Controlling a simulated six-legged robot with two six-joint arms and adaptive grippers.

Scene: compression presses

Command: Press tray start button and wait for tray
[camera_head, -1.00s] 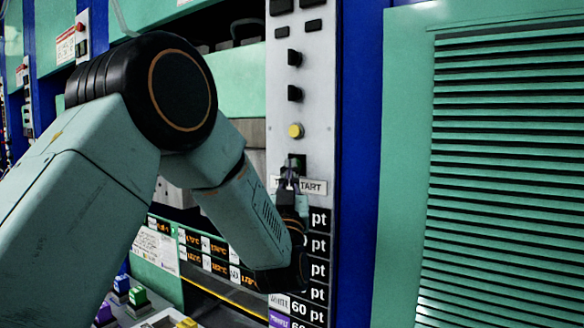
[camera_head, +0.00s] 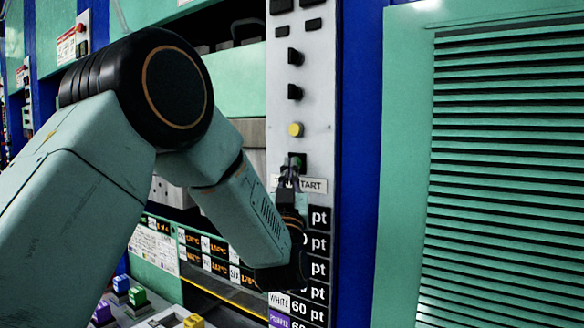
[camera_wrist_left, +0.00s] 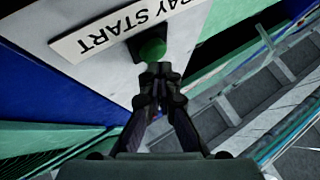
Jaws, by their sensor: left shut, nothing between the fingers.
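The tray start button (camera_wrist_left: 152,50) is a green round button in a dark square housing, beside a white label ending in "START" (camera_wrist_left: 100,35). In the head view the button (camera_head: 299,161) sits on the pale vertical control panel (camera_head: 312,110), above its label (camera_head: 313,185). My left gripper (camera_wrist_left: 158,72) is shut and empty, its fingertips right at the edge of the button; whether they touch it I cannot tell. In the head view the left gripper (camera_head: 289,172) partly covers the label and the button's lower left. My right gripper is not in view.
A yellow button (camera_head: 295,130) and black switches (camera_head: 295,92) sit higher on the panel. A green louvred cabinet (camera_head: 500,160) stands to the right. Colored buttons (camera_head: 137,296) line a console at lower left. In the wrist view a grey slatted structure (camera_wrist_left: 245,120) lies beyond.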

